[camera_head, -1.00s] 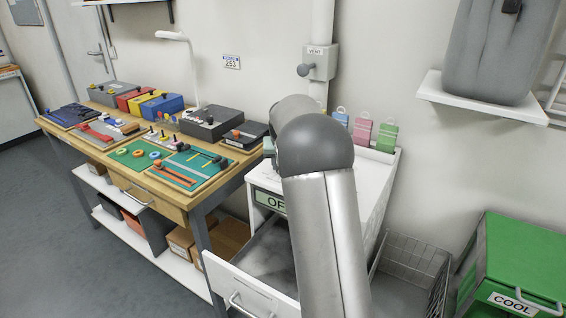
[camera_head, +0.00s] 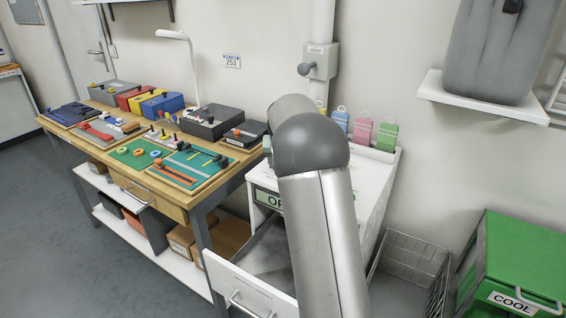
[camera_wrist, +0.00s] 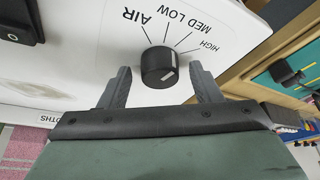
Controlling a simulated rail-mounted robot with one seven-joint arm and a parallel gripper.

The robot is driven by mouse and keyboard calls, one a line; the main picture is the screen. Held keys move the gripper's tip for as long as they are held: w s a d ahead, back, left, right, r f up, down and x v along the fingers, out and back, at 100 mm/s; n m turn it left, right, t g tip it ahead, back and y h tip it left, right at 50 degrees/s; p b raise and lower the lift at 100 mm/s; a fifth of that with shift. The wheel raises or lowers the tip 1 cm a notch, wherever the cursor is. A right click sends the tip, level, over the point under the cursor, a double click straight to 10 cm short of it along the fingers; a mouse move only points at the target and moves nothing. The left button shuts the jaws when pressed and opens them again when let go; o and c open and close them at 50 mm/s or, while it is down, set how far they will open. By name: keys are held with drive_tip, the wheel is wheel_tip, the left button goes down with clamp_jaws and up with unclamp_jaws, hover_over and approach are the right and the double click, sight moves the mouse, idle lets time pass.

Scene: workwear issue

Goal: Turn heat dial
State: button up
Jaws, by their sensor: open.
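The heat dial (camera_wrist: 159,66) is a round black knob with a pale pointer mark, on a white panel (camera_wrist: 75,45) in the wrist view. The labels AIR, LOW, MED and HIGH fan out around it, with lines beside them. My gripper (camera_wrist: 159,84) is open, with one finger on each side of the dial. Small gaps show between the fingers and the knob. In the head view my arm hides the dial and my gripper.
A black rocker switch (camera_wrist: 18,22) sits on the same panel. In the head view an open drawer (camera_head: 250,287) juts out below the white cabinet. A wooden workbench (camera_head: 165,205) with several boards stands left. A wire basket (camera_head: 412,262) and green box (camera_head: 520,262) stand right.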

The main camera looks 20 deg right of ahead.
drive_tip(key=v, duration=1.7)
drive_tip(key=shift+r, duration=0.2)
drive_tip(key=shift+s, duration=0.1)
